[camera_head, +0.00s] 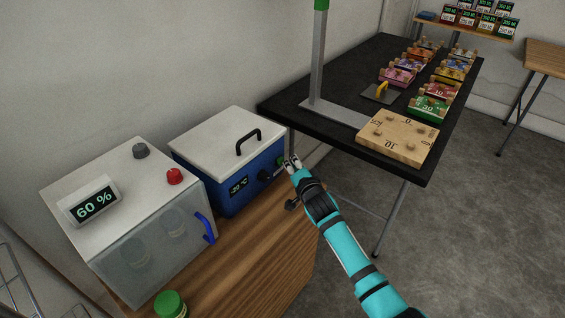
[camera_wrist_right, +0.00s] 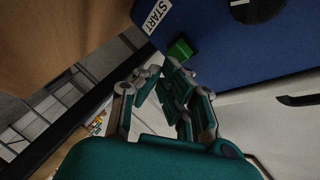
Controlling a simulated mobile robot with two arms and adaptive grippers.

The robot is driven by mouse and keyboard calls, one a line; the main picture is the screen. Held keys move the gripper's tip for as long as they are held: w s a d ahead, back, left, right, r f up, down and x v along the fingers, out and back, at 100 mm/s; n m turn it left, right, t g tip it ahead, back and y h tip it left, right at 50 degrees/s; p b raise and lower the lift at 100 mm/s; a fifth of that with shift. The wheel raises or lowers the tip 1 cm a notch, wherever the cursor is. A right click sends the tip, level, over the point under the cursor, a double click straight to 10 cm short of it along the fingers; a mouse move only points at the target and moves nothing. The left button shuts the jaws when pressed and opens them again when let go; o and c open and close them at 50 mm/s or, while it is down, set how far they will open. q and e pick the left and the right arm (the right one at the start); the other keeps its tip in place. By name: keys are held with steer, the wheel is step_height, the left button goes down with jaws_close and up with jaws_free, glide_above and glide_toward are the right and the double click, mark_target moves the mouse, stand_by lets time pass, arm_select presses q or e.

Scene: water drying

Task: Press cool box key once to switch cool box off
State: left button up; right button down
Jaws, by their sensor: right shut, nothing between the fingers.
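The cool box (camera_head: 238,196) is a blue box with a white lid and black handle on the wooden counter. Its front has a display reading about -20 °C (camera_head: 238,186) and a black knob (camera_head: 265,175). The green key (camera_head: 281,161) is at the right end of that front. In the right wrist view the green key (camera_wrist_right: 181,50) sits beside a START label (camera_wrist_right: 156,16). My right gripper (camera_head: 291,162) is shut and empty, its fingertips (camera_wrist_right: 165,70) close to the key. I cannot tell whether they touch it. My left gripper is not in view.
A white cabinet (camera_head: 120,190) with a 60 % display, red button and blue handle stands left of the cool box. A green-capped jar (camera_head: 170,303) is in front. A black table (camera_head: 345,75) with a wooden block (camera_head: 398,136) is behind my right arm.

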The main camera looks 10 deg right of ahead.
steer(key=shift+w+a+b, duration=0.3)
steer(key=shift+w, duration=0.15)
stand_by(0.5)
steer(key=shift+s, duration=0.1)
steer(key=shift+s+d+p, duration=0.45)
steer(key=shift+s+p, duration=0.15)
steer(key=shift+p, duration=0.15)
steer(key=shift+s, duration=0.1)
steer(key=shift+s+d+r+p, duration=0.1)
steer(key=shift+s+d+p, duration=0.3)
steer(key=shift+p, duration=0.1)
steer(key=shift+s+d+p, duration=0.8)
steer(key=shift+s+p, duration=0.1)
steer(key=shift+s, duration=0.1)
steer(key=shift+s+d+p, duration=0.35)
steer(key=shift+s+d, duration=0.1)
steer(key=shift+s, duration=0.15)
